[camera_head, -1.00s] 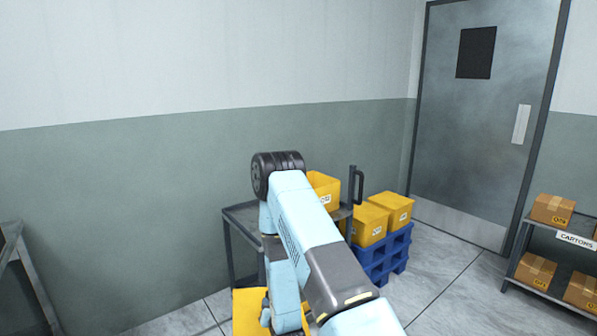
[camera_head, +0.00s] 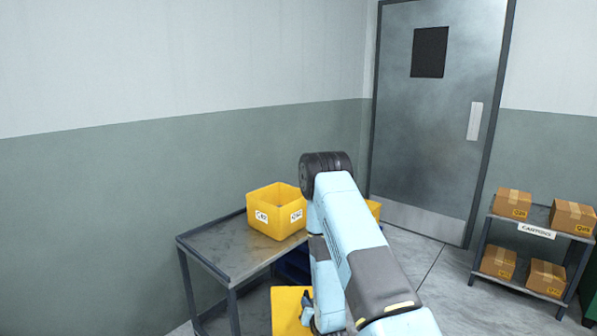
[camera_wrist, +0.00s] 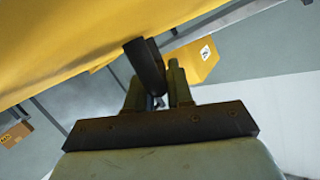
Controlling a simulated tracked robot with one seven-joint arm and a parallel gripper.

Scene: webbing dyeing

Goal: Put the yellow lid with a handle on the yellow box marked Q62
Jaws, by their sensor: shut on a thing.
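The yellow box (camera_head: 268,222) stands open-topped on the grey cart, with white labels whose print is too small to read surely. My gripper (camera_head: 307,303) is low in the head view, in front of the cart and below its top. It is shut on the yellow lid (camera_head: 286,312), which shows as a tilted flat panel cut off by the lower picture edge.
The cart's top (camera_head: 215,246) is clear left of the box. Another yellow box (camera_head: 374,209) is mostly hidden behind my arm, and part of a blue pallet (camera_head: 292,268) shows under it. A carton rack (camera_head: 535,222) stands right, near the grey door (camera_head: 430,120).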

